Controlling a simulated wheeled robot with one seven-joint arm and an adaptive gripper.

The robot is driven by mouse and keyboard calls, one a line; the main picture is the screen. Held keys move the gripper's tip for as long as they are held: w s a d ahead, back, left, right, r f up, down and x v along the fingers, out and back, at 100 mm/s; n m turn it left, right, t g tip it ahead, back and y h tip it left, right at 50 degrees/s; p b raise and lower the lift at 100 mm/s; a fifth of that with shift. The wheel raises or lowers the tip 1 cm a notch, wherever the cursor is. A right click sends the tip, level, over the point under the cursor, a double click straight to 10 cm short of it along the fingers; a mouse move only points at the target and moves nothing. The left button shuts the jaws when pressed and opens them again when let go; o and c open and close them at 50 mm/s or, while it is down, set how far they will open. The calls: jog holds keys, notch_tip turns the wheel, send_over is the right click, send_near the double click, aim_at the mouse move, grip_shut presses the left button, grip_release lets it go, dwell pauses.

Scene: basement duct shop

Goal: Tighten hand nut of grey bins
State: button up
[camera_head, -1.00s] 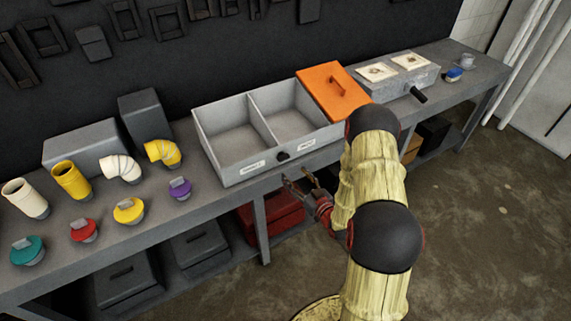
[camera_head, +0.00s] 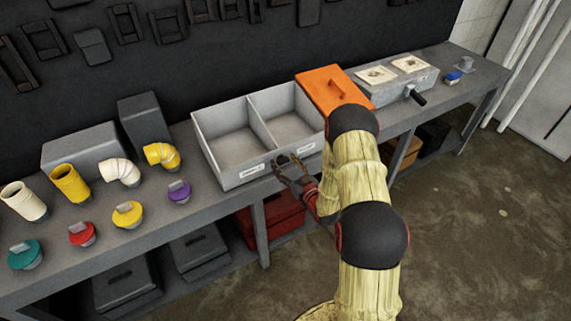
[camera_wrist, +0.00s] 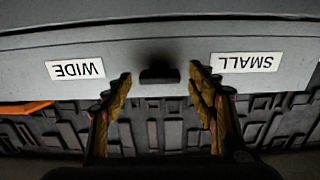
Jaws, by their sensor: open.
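The grey bins (camera_head: 226,181) are a two-compartment open box on the bench, both compartments empty. The dark hand nut (camera_head: 282,160) sits at the middle of the front face, between two white labels. In the wrist view the hand nut (camera_wrist: 159,75) shows as a dark knob between the upside-down labels WIDE (camera_wrist: 76,69) and SMALL (camera_wrist: 246,62). My gripper (camera_head: 287,168) is open and empty at the front of the bins. In the wrist view its fingers (camera_wrist: 160,82) stand on either side of the nut, with gaps to both sides. Whether they touch the front face I cannot tell.
An orange lid (camera_head: 336,92) with a handle adjoins the bins on the right, beside a grey box (camera_head: 398,88) with a black handle. Yellow and white pipe pieces (camera_head: 71,184) and coloured caps (camera_head: 127,214) stand on the left. Floor in front is clear.

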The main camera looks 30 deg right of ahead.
jog(key=shift+c, duration=0.7)
jog(key=c, duration=1)
jog(key=shift+c, duration=0.2)
jog(key=m+b, duration=0.2)
jog(key=m, duration=0.2)
jog(key=shift+d+m, duration=0.1)
jog(key=shift+m, duration=0.3)
jog(key=m, duration=0.4)
jog(key=shift+f+m+b, duration=0.1)
jog(key=shift+m+b, duration=0.2)
jog(key=shift+b, duration=0.1)
jog(key=m, duration=0.4)
jog(key=shift+d, duration=0.15)
jog(key=shift+f+m, duration=0.1)
jog(key=shift+m, duration=2.2)
